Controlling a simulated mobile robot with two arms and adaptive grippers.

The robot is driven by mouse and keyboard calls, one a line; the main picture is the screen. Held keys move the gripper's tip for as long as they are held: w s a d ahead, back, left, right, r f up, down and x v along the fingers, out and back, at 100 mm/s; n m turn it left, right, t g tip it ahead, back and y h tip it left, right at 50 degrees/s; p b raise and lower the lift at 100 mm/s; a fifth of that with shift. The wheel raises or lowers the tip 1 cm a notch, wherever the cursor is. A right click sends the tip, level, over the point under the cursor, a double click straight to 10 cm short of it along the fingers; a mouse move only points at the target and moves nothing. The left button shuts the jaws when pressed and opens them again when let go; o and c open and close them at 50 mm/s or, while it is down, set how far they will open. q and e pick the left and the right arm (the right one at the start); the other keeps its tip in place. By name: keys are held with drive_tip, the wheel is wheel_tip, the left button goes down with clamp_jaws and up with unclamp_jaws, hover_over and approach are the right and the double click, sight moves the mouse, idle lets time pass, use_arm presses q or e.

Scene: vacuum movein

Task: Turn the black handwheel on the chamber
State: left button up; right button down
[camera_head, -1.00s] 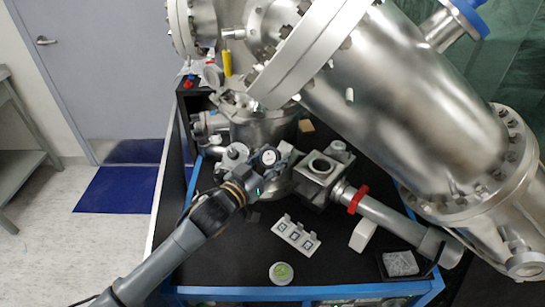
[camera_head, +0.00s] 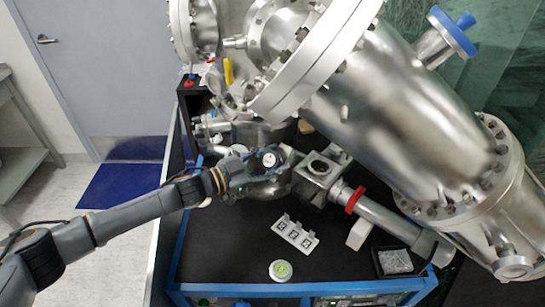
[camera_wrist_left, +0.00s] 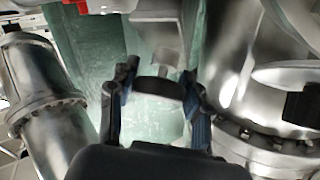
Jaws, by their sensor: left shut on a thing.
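The black handwheel (camera_wrist_left: 160,88) shows in the left wrist view as a dark disc between my two fingers, with a short pale stem behind it. My left gripper (camera_wrist_left: 157,95) is shut on it, one finger against each side. In the head view my left gripper (camera_head: 288,172) is at the left side of the metal valve block (camera_head: 318,170), below the steel chamber (camera_head: 415,100). There the handwheel is largely hidden by the gripper and cannot be made out clearly. My right gripper is in neither view.
A pipe with a red clamp (camera_head: 354,200) runs from the block to the lower right. A white labelled panel (camera_head: 295,234), a green-topped round item (camera_head: 280,271) and a small tray (camera_head: 396,262) are on the black table.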

use_arm(q)
drive_tip(key=shift+m+g, duration=0.5)
drive_tip(key=shift+m, duration=0.2)
drive_tip(key=o, duration=1.2)
drive_tip(key=v, duration=1.2)
drive_tip(key=shift+w+f, duration=0.1)
